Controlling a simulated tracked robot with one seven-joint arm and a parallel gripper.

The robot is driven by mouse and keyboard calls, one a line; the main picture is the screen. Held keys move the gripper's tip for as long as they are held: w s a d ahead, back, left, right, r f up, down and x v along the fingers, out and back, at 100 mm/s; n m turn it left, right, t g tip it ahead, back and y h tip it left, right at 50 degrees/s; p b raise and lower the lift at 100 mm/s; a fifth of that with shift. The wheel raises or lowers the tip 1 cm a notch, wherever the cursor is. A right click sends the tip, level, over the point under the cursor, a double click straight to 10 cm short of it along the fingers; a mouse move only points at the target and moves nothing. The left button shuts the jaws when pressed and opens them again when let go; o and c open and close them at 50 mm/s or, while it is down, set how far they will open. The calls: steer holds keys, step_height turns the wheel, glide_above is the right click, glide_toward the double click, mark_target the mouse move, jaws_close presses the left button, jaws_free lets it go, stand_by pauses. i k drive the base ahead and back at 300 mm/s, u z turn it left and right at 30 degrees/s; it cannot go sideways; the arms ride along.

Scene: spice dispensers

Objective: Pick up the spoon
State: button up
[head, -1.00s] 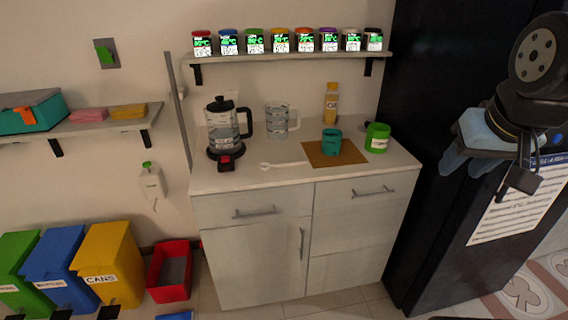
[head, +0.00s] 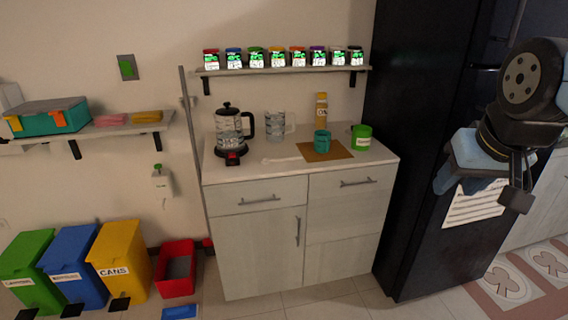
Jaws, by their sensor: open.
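A pale spoon (head: 281,160) lies on the countertop (head: 245,176), between the kettle and the brown board. It is small and faint against the light surface. My gripper (head: 440,181) is at the right of the view, in front of the black fridge, well to the right of the spoon and apart from it. It is open, and I see nothing between its blue-grey fingers.
The kettle (head: 230,127), a clear measuring jug (head: 275,126), a teal cup (head: 322,141) on a brown board (head: 340,151), a green container (head: 361,138) and an oil bottle (head: 321,110) stand around the spoon. A shelf (head: 290,71) with several spice jars hangs above. The black fridge (head: 405,100) borders the counter.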

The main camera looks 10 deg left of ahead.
mark_target(265, 161)
steer(key=z, duration=0.15)
steer(key=i, duration=1.75)
steer(key=u, duration=0.8)
steer(key=k, duration=0.9)
steer(key=u, duration=0.15)
steer(key=i, duration=0.95)
steer(key=z, duration=0.1)
